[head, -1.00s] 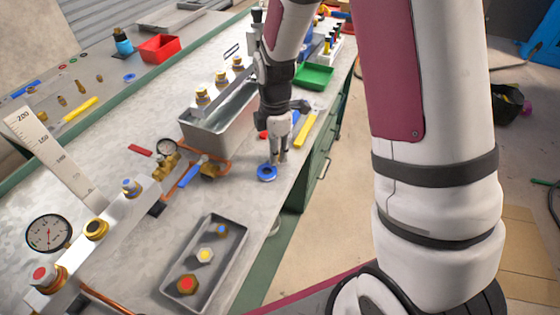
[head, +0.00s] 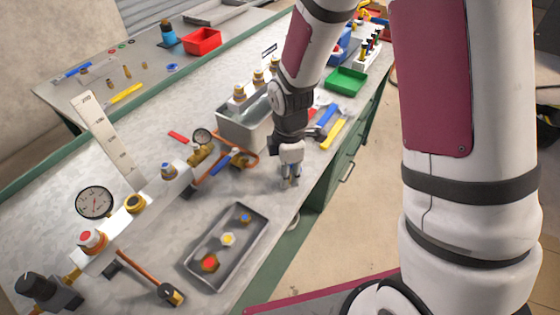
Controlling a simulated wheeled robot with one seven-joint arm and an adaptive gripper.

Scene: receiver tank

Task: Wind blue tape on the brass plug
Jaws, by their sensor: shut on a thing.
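My gripper (head: 290,182) points down over the bench near its front edge, with its fingers shut. The blue tape roll is mostly hidden at the fingers; only a hint of blue shows there. A grey tray (head: 190,262) in front of the gripper holds three plugs. The plug with a red centre (head: 210,262) looks brass. The plug with a yellow centre (head: 228,239) looks paler, and the small plug with a blue centre (head: 245,218) lies at the far end. My gripper is beyond the tray and to its right, apart from it.
A manifold block (head: 150,195) with coloured caps and a gauge (head: 95,202) stands left of the tray. A grey bin (head: 240,130) stands behind the gripper. A yellow tool (head: 333,133) and green tray (head: 346,80) are further back. The bench between tray and gripper is clear.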

